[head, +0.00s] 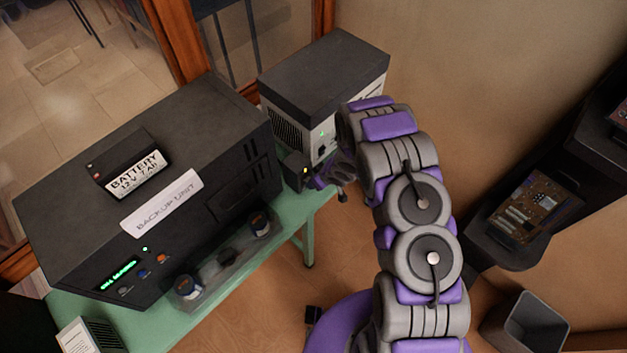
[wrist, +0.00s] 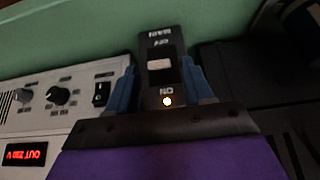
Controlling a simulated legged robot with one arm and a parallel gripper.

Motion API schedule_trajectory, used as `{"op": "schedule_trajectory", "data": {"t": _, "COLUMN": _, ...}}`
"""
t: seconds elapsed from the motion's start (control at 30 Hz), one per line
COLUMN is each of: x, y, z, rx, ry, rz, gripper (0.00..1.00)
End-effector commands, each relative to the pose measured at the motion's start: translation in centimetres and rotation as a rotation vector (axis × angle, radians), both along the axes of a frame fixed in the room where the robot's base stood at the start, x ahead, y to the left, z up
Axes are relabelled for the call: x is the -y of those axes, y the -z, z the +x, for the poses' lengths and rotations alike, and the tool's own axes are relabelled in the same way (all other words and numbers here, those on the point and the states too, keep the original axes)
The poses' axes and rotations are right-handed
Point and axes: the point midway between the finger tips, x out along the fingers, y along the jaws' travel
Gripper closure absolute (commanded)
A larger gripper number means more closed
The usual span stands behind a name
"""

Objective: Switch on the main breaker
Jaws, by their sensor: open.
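The main breaker (wrist: 158,43) is a small black box marked MAIN, OFF and ON, its lettering upside down in the wrist view. Its pale switch (wrist: 160,66) sits in a dark slot, towards the OFF end. A small light near ON glows whitish-orange. My gripper (wrist: 160,78) is open, with one blue finger on each side of the breaker; I cannot tell whether they touch it. In the head view the breaker (head: 294,172) is at the green bench's edge, between two units, with my gripper (head: 328,177) just right of it.
The black backup unit (head: 150,170) carries a battery (head: 130,165) and stands left of the breaker. A grey-and-black power unit (head: 325,80) stands behind it, its knobs and red display visible in the wrist view. The green bench (head: 290,222) ends near my arm. A bin (head: 525,325) stands right.

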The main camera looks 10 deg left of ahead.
Motion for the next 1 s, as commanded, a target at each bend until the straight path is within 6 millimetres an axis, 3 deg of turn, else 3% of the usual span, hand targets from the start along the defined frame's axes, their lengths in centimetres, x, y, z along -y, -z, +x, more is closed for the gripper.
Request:
{"op": "schedule_trajectory", "data": {"t": 0.6, "x": 3.4, "y": -8.6, "z": -2.5, "rx": 0.005, "ry": 0.001, "rz": 0.002, "gripper": 0.49}}
{"op": "schedule_trajectory", "data": {"t": 0.8, "x": 4.4, "y": -10.8, "z": -3.4, "rx": 0.002, "ry": 0.002, "rz": 0.001, "gripper": 0.49}}
{"op": "schedule_trajectory", "data": {"t": 1.0, "x": 4.8, "y": -11.8, "z": -3.8, "rx": 0.0, "ry": 0.0, "rz": 0.0, "gripper": 0.49}}
